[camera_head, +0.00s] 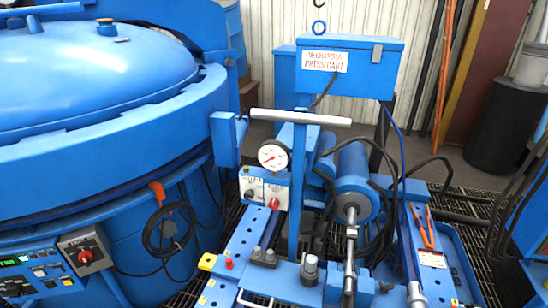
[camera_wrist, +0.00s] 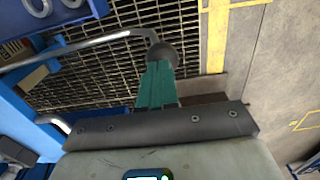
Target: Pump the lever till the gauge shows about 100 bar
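The round white gauge (camera_head: 272,156) stands on the blue press cart in the head view. Its face is small and I cannot read the value its needle shows. In the wrist view the lever (camera_wrist: 95,46) is a bent grey metal rod that comes in from the left and ends in a dark round knob (camera_wrist: 162,56). My gripper (camera_wrist: 160,70) has teal fingers close together, with their tips at the knob. The knob looks wider than the fingers and shows at their ends; I cannot tell whether they touch. My gripper does not show clearly in the head view.
A large blue furnace with a domed lid (camera_head: 85,75) fills the left. A blue box (camera_head: 350,65) labelled press cart, a white T-bar (camera_head: 300,117) and a cylinder (camera_head: 352,178) rise from the cart. Hoses loop at right. A yellow line (camera_wrist: 217,40) marks the grey floor.

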